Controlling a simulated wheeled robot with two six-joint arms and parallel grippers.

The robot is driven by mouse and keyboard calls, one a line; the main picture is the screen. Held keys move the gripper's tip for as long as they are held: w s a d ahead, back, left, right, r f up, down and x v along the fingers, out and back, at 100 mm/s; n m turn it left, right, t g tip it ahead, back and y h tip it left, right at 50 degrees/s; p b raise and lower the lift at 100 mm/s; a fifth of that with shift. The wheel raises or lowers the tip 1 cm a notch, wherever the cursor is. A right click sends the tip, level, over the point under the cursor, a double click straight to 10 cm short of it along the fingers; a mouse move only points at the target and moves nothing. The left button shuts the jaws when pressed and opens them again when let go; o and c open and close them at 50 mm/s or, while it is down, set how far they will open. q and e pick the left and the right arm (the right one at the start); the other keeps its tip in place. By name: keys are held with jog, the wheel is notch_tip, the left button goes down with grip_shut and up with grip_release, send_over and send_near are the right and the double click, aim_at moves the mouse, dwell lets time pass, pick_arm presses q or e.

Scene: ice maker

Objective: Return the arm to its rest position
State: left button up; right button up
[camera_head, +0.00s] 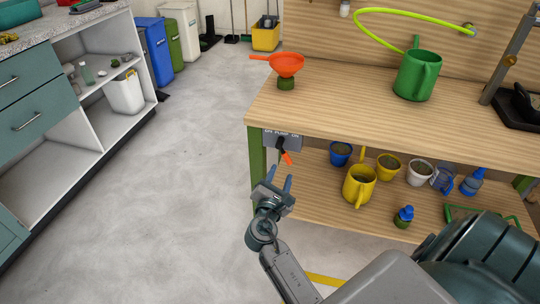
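My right gripper (279,179) is in the middle of the head view. Its arm comes in from the lower right. Its two bluish fingers are spread apart with nothing between them. The gripper is in front of the wooden workbench (330,98), close to its left green leg. A grey panel (270,138) with pump lettering sits under the bench's front left corner. A dark lever with an orange tip (287,158) hangs from the panel, just above the fingers; I cannot tell whether they touch it. My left gripper is not in view.
The bench top holds an orange funnel (287,65) and a green watering can (417,75). The lower shelf (320,205) holds several pots and a yellow watering can (358,187). A teal cabinet (30,105) stands at left. The concrete floor (170,190) between is clear.

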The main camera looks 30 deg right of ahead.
jog(key=shift+f, duration=0.1)
